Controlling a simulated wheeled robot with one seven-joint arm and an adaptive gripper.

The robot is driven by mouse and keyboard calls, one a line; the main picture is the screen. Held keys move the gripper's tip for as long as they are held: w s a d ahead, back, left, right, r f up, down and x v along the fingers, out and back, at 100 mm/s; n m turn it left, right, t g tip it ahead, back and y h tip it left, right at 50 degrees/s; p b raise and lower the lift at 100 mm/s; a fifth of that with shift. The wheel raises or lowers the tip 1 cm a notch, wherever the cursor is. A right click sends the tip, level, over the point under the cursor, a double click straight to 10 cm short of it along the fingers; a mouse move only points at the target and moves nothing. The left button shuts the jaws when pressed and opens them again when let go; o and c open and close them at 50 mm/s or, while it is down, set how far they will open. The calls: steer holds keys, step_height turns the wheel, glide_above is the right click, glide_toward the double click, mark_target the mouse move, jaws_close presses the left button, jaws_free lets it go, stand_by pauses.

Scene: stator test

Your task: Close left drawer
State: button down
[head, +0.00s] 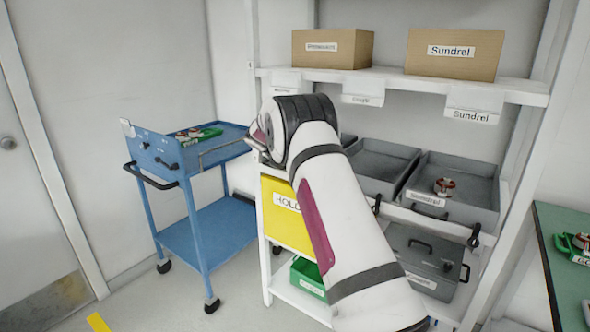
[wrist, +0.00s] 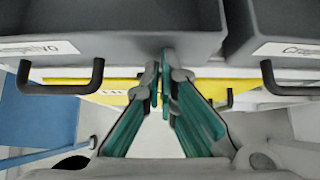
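In the wrist view, a grey drawer (wrist: 120,22) with a white label and a dark handle (wrist: 88,78) fills the upper left. A second grey drawer (wrist: 280,18) is on the right, with a narrow gap between them. My gripper (wrist: 164,72) has teal fingers whose tips come together just at the lower front edge of the left drawer, right of its handle. I cannot tell whether they touch it. In the head view my arm hides the gripper and most of the left drawer; the middle drawer (head: 380,165) and the right drawer (head: 455,190) show beside it.
The white shelf (head: 400,78) carries two cardboard boxes (head: 455,52) above. A blue cart (head: 205,235) stands left; a green table (head: 565,265) is right.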

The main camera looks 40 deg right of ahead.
steer(key=shift+d+r, duration=0.1)
steer(key=shift+d, duration=0.1)
steer(key=a+f+p+v, duration=0.1)
steer(key=a+f+v, duration=0.1)
steer(key=v, duration=1.1)
steer(key=shift+s+p, duration=0.35)
steer(key=shift+s, duration=0.05)
